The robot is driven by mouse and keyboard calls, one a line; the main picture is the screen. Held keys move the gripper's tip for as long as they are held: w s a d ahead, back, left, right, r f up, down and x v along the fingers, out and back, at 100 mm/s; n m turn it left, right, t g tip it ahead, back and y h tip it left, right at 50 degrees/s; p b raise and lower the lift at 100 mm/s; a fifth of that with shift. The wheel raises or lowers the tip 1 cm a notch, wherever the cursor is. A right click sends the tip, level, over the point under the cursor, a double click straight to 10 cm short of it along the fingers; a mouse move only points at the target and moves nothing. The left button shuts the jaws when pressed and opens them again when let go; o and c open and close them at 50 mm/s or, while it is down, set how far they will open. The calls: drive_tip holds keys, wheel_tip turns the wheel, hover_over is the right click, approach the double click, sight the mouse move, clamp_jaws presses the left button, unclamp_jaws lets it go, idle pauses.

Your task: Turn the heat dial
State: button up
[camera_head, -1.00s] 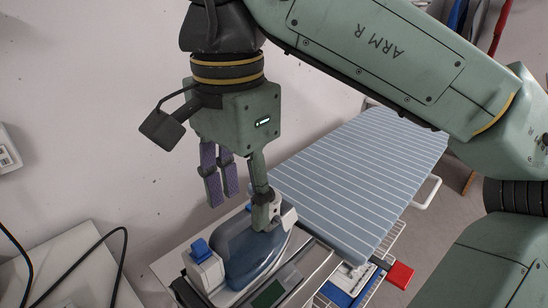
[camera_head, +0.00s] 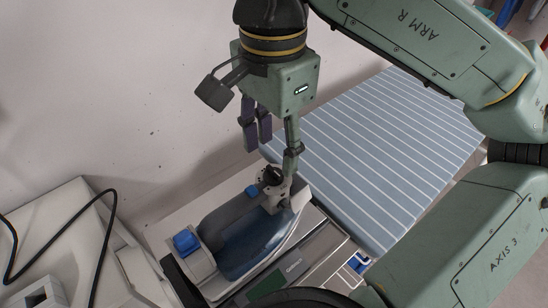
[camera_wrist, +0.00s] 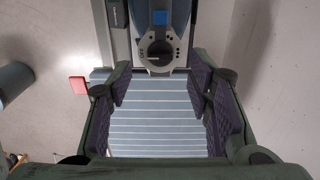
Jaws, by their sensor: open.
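The heat dial is a round black knob (camera_head: 270,175) on the grey end of a blue steam iron (camera_head: 240,245), and it shows in the head view. In the wrist view the dial (camera_wrist: 160,53) sits near the top centre, with a small blue button above it. My gripper (camera_head: 272,158) points down with its purple-padded fingers spread and empty. In the head view it hangs near the dial's end of the iron, one finger overlapping that end. In the wrist view the dial lies beyond my open fingers (camera_wrist: 160,85), not between them. I cannot tell whether any finger touches the iron.
A striped blue ironing board (camera_head: 390,150) extends behind the iron. A wall stands close on the left. A white appliance (camera_head: 60,245) with a black cable is at lower left. A red block (camera_wrist: 78,85) sits by the board's edge.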

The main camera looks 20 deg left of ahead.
sight(274, 170)
drive_tip(key=shift+f, duration=2.1)
clamp_jaws()
